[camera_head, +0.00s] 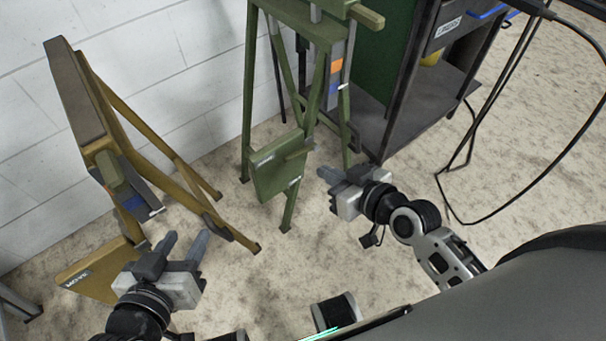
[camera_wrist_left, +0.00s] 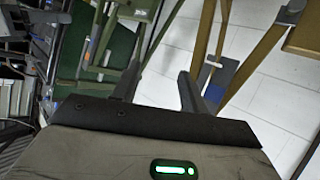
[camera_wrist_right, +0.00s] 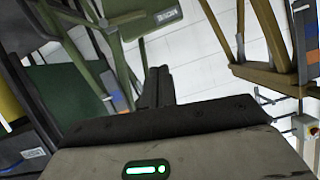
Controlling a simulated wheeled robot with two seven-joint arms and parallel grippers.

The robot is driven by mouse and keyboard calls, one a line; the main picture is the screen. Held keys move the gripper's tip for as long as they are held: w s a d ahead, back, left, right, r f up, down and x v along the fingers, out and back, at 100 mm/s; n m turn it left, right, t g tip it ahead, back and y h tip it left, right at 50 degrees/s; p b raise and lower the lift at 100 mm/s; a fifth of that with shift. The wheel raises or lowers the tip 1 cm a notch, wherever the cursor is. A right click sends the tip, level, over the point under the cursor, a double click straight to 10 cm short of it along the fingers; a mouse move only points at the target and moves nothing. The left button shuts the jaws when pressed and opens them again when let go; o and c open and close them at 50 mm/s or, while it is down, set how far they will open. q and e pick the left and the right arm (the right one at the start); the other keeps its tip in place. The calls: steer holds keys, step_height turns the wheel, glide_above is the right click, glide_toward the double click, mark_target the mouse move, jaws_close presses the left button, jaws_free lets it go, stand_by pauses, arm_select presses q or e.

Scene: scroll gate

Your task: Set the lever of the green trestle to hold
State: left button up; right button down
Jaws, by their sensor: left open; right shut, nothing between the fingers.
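The green trestle (camera_head: 250,95) stands upright against the wall, in the middle of the head view. A yellow-green block (camera_head: 367,17) sticks out at its top right; it may be the lever, and I cannot read its setting. A strip with orange and blue bands (camera_head: 336,75) runs below it, with a small white mark. A green board (camera_head: 276,175) with a pale label hangs low on the trestle. My right gripper (camera_head: 323,181) is shut and empty, in front of the trestle and right of the board. My left gripper (camera_head: 187,241) is open and empty, near the ochre trestle.
An ochre trestle (camera_head: 90,110) stands at the left, with a similar block, a strip and a low board marked MOVE (camera_head: 82,284). A dark cart (camera_head: 425,100) stands right of the green trestle. Black cables hang at the right. The floor between the trestles is clear.

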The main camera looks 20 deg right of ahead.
mark_target(303, 154)
arm_select(q)
steer(key=shift+h, duration=0.6)
steer(key=f+b, duration=0.1)
steer(key=b, duration=0.1)
steer(key=d+f+b, duration=0.1)
steer(key=f, duration=0.1)
steer(key=d+f+b, duration=0.1)
steer(key=b, duration=0.1)
steer(key=shift+w+f+b, duration=0.15)
steer(key=shift+b, duration=0.15)
arm_select(e)
steer(key=w+d+f+t, duration=0.1)
steer(key=w+d+f, duration=0.2)
steer(key=w+f, duration=0.1)
steer(key=shift+w+d+f+t+y, duration=0.15)
steer(key=shift+w+d+t+y, duration=0.15)
steer(key=shift+w, duration=0.45)
steer(key=shift+a, duration=0.1)
